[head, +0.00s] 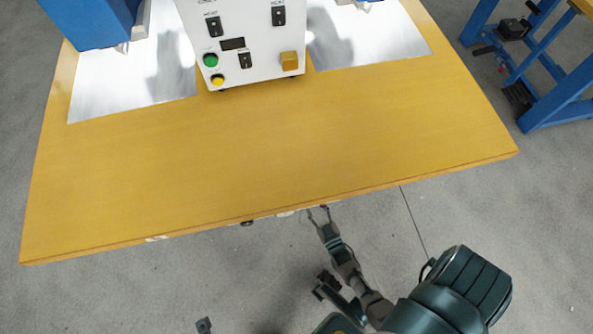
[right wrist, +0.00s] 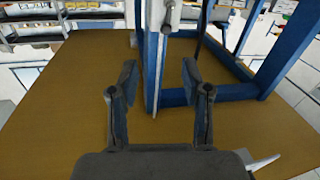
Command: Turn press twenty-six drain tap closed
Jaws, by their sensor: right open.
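My right gripper (head: 318,213) reaches in from the lower right, at the front edge of the wooden bench (head: 290,150) in the head view. In the right wrist view its two fingers (right wrist: 158,82) are spread apart, with nothing held between them. A blue post with a pale strip (right wrist: 158,75) stands beyond the fingers; contact cannot be told. I cannot make out the drain tap in either view. A small dark part (head: 247,222) shows just under the bench's front edge; what it is cannot be told. My left gripper is not recognisable in view.
A white control box (head: 240,70) with buttons stands at the back of the bench between two shiny metal plates (head: 130,85). A blue machine part (head: 90,22) is at the upper left. A blue frame (head: 560,100) stands at the right. The front bench top is clear.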

